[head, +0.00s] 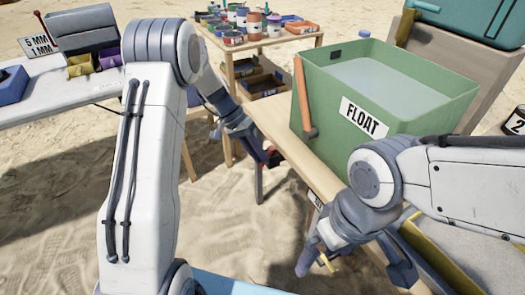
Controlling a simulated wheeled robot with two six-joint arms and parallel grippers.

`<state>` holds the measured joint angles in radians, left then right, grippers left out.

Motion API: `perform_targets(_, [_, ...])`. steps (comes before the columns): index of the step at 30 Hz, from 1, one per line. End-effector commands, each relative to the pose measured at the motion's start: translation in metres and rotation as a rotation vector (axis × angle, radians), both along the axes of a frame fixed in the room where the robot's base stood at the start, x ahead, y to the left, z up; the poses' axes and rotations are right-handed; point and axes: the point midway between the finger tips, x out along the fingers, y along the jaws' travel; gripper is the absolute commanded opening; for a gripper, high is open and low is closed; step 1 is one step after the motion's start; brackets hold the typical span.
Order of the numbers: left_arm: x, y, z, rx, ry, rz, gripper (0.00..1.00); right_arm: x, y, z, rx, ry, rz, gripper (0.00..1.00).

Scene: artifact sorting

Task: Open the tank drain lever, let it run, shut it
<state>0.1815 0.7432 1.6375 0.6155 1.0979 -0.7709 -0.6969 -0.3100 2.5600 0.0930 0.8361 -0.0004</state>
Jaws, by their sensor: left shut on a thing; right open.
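The green tank (425,110) labelled FLOAT stands on a wooden table and holds greyish water. An orange upright handle with a grey lower end (304,95) is at the tank's left side; I cannot tell if it is the drain lever. My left gripper (266,153) is beside the table's left edge, apart from that handle. It is shut on a small dark red thing (273,160), mostly hidden by the fingers. My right gripper (316,262) is open, low in front of the table, with a yellow piece near its fingers. The drain outlet is not clear.
The tank's wooden table (268,118) has its edge close to my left gripper. A back table (262,45) carries several paint pots, with crates below. Sand (235,215) is open between the arms.

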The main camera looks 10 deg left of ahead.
Motion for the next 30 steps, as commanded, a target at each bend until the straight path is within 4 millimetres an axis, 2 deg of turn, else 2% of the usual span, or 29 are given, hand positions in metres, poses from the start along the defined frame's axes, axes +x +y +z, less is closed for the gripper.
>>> perform_targets(1, [0.001,0.003,0.004,0.001,-0.001,-0.040,0.00,0.000,0.000,0.009,0.000,0.000,0.000,1.00])
perform_targets(3, [0.002,0.006,0.004,0.002,-0.002,-0.098,0.00,0.000,0.000,0.014,0.000,0.000,0.000,1.00])
perform_targets(12, [0.002,0.016,0.002,0.001,-0.004,-0.285,0.00,0.000,0.000,0.031,0.000,0.000,0.000,1.00])
perform_targets(20, [0.002,0.020,0.001,0.001,-0.005,-0.363,0.00,0.000,0.000,0.037,0.000,0.000,0.000,1.00])
perform_targets(30, [0.002,0.020,0.001,-0.001,-0.005,-0.378,0.00,0.000,0.000,0.037,0.000,0.000,0.000,1.00])
